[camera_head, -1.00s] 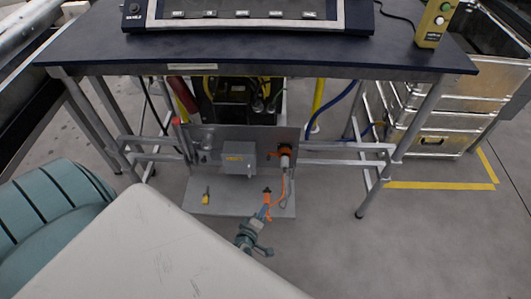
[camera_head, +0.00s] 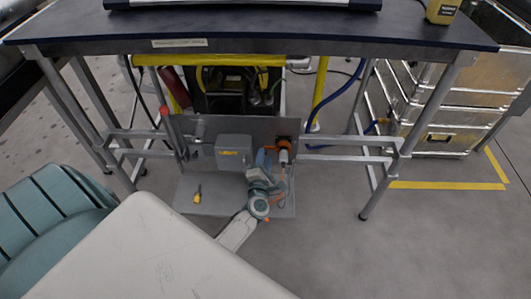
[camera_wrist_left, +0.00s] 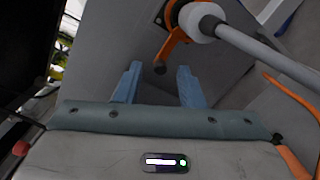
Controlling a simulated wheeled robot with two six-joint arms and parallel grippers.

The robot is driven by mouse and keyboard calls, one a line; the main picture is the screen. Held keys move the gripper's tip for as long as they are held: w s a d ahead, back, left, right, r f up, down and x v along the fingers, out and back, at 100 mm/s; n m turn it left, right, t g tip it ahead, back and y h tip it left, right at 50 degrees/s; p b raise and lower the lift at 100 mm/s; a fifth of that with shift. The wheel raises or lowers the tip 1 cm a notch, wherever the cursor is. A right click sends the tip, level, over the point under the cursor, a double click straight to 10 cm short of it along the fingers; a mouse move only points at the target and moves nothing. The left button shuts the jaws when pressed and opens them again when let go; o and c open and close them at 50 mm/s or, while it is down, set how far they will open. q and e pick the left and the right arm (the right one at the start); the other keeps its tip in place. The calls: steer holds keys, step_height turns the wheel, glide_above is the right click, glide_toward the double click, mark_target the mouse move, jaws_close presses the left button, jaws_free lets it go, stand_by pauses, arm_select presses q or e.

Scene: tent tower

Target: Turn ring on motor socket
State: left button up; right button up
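The motor socket (camera_head: 284,140) is an orange fitting at the right of an upright grey panel (camera_head: 209,128) under the table. A white plug (camera_head: 283,156) sits in it. In the left wrist view, the orange ring (camera_wrist_left: 172,40) surrounds the base of the white plug (camera_wrist_left: 198,20), and its short arm ends in a dark knob (camera_wrist_left: 160,68). My left gripper (camera_head: 264,160) is just left of the plug in the head view. In the left wrist view, its blue fingers (camera_wrist_left: 158,78) are apart, with the knob seen between their tips; contact is unclear. My right gripper is out of view.
A grey box (camera_head: 234,151) is mounted left of the socket. A yellow-handled item (camera_head: 197,196) lies on the base plate (camera_head: 220,205). A grey cable (camera_wrist_left: 265,55) runs from the plug.

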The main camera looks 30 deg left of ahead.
arm_select(q)
steer(key=shift+x, duration=1.55)
steer(key=shift+c, duration=0.2)
jaws_close()
steer(key=shift+r, duration=0.1)
